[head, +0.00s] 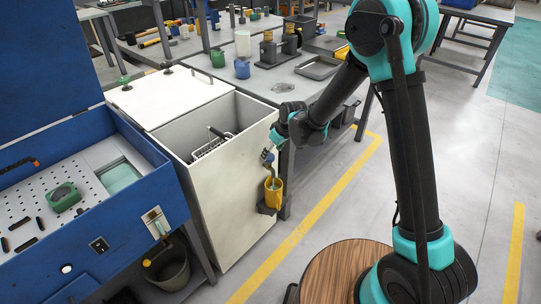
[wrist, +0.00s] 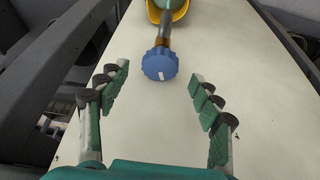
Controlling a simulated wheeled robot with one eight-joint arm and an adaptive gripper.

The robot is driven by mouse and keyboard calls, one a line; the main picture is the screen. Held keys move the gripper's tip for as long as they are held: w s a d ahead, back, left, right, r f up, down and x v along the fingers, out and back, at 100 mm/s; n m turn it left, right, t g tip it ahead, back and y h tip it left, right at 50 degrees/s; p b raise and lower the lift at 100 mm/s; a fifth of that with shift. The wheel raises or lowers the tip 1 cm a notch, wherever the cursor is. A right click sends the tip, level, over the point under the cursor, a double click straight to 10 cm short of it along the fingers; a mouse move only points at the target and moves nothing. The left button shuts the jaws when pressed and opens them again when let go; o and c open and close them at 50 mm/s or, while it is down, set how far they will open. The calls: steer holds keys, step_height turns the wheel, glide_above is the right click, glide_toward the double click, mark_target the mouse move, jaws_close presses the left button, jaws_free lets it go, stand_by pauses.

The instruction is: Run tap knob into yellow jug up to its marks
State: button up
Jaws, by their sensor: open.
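The blue tap knob (wrist: 160,64) with a white mark is in the wrist view, on a brownish tap pipe (wrist: 163,30). In the head view the tap (head: 268,157) sticks out from the front of the white tank. The yellow jug (head: 273,192) stands below it on a dark bracket (head: 267,209). Part of the jug's yellow rim (wrist: 153,12) shows at the wrist view's top edge, with something pale green inside. Its marks and level cannot be made out. My gripper (wrist: 160,76) is open and empty, its fingers apart on either side of the knob, not visibly touching it.
The white tank (head: 215,200) has an open top with a wire basket (head: 213,144) inside. A blue parts washer (head: 90,230) stands close at left, with a dark bucket (head: 167,268) below. A workbench (head: 290,75) with tools is behind. Floor at right is mostly clear.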

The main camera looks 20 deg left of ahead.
mark_target(269, 160)
steer(key=shift+x, duration=1.4)
steer(key=shift+c, duration=0.5)
steer(key=c, duration=1.1)
steer(key=shift+o, duration=0.2)
steer(key=shift+s+a+m+t+h, duration=0.1)
steer(key=shift+m+t+h, duration=0.2)
steer(key=shift+m, duration=0.7)
steer(key=shift+s+m+t+h, duration=0.1)
steer(key=shift+m+t+h, duration=0.15)
steer(key=shift+m, duration=0.75)
steer(key=o, duration=1.2)
steer(key=shift+c, duration=0.2)
